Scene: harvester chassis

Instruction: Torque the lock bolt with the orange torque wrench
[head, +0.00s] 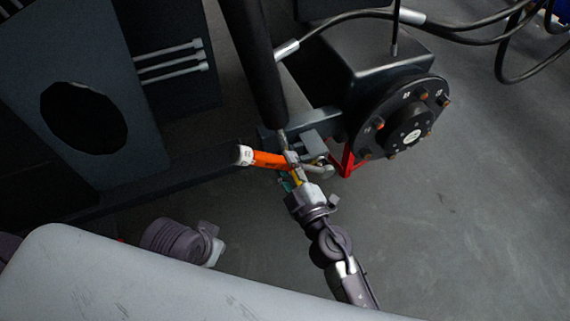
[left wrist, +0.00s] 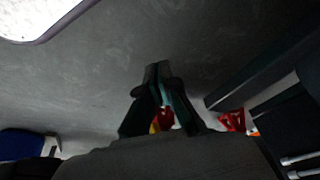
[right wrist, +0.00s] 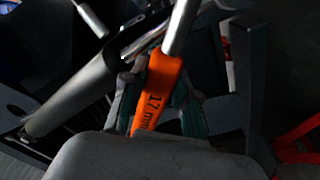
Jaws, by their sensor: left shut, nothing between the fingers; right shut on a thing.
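The orange torque wrench (head: 268,159) lies across my right gripper (head: 291,173) in the head view, beside the lower end of a black cylinder. Its pale end points left; its other end reaches the bracket area. In the right wrist view the wrench (right wrist: 163,85), marked "17 mm", sits between the fingers of my right gripper (right wrist: 157,100), which is shut on it. A metal shaft runs up from the orange part. I cannot make out the lock bolt. My left gripper (left wrist: 158,72) is shut and empty over grey floor in the left wrist view.
A dark wheel hub (head: 408,125) with several orange-tipped studs stands right of the wrench. A red bracket (head: 347,161) is below it. The black cylinder (head: 256,65) comes down from above. A dark plate (head: 85,110) with a round hole stands left. Floor at lower right is clear.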

